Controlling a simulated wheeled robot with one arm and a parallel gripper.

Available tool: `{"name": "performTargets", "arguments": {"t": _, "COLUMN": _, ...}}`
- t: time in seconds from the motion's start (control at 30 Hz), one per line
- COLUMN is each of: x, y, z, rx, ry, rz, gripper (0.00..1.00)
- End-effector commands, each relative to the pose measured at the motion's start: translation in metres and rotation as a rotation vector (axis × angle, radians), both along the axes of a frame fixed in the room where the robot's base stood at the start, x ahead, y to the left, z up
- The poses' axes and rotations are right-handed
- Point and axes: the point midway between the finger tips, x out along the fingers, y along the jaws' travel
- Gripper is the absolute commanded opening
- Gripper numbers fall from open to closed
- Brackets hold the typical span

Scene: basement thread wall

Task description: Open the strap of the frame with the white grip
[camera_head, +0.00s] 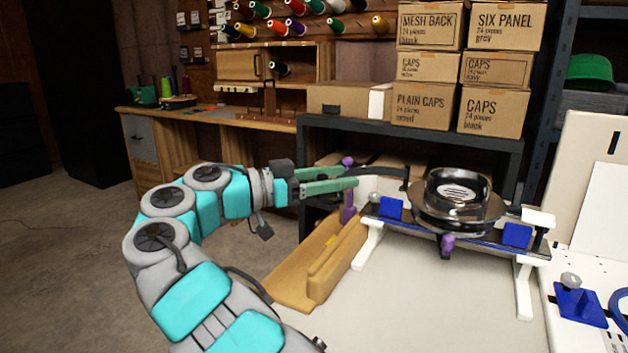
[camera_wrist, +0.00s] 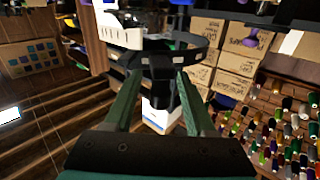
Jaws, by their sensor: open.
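A round black cap frame (camera_head: 457,200) with a clear, shiny top sits on a dark rail on the right. A white block that may be the white grip (camera_head: 538,217) is at the rail's right end. A thin black arm (camera_head: 385,168) reaches from near my gripper toward the frame. My gripper (camera_head: 348,177) has green fingers, spread and pointing right, left of the frame. In the wrist view a black ring (camera_wrist: 195,50) spans beyond the fingers, with a dark fitting (camera_wrist: 160,85) between them. I see no contact. I cannot tell where the strap fastens.
The rail has blue blocks (camera_head: 390,208) (camera_head: 517,235), white legs (camera_head: 525,290) and a purple knob (camera_head: 447,243). A purple post (camera_head: 347,205) stands beside my fingers. A wooden tray (camera_head: 315,270) lies left. Cartons (camera_head: 425,105) fill the shelf behind. The pale tabletop in front is clear.

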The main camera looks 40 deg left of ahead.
Motion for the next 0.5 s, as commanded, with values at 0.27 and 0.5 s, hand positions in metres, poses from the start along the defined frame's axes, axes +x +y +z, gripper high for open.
{"name": "performTargets", "arguments": {"t": 0.27, "x": -0.02, "y": 0.01, "z": 0.0, "rx": -0.004, "ry": 0.001, "rz": 0.004, "gripper": 0.56}}
{"name": "performTargets", "arguments": {"t": 0.5, "x": -0.033, "y": 0.017, "z": 0.001, "rx": 0.0, "ry": 0.001, "rz": 0.003, "gripper": 0.56}}
